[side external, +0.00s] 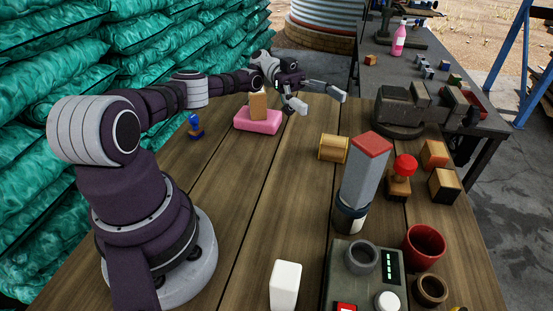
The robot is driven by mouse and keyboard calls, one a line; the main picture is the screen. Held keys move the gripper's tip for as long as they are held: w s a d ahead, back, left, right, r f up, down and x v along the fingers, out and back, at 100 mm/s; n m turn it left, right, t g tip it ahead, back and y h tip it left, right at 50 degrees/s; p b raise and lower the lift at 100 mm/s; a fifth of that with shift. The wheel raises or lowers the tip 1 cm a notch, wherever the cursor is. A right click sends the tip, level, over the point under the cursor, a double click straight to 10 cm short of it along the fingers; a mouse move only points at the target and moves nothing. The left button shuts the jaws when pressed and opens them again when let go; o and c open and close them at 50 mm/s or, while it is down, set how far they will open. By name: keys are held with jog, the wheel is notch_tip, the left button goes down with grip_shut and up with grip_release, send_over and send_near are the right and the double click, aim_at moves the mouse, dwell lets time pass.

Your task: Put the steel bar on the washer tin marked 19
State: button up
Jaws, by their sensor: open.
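A tall grey bar with a red top face (361,178), which looks like the steel bar, stands upright right of the table's middle. Its lower end meets a small dark-banded, pale round tin (349,220) and appears to rest on it. I cannot read any number on this tin, so I cannot tell whether it is the one marked 19. My gripper (319,99) is open and empty at the far side of the table, well behind and left of the bar. Its fingers are spread apart and point to the right.
A pink block (257,122) with a tan block (258,105) stands left of my gripper. A yellowish block (333,148), red-topped stamp (404,166), vise (400,112), red cup (423,246), grey panel (342,278) and white block (285,284) surround the bar. The left-centre planks are clear.

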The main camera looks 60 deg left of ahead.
jog(key=s+d+r+m+g+y, duration=0.25)
jog(key=s+d+g+y, duration=0.45)
jog(key=d, duration=0.4)
jog(key=s+d+f+n+g+y, duration=0.1)
jog(key=s+f+n+y, duration=0.25)
jog(key=s+y, duration=0.3)
jog(key=a+r+n+t+y, duration=0.4)
jog(key=a+n+t, duration=0.6)
jog(key=n, duration=0.7)
jog(key=r+t, duration=0.1)
jog(key=t, duration=0.2)
jog(key=shift+a+t, duration=0.3)
jog(key=shift+a, duration=0.1)
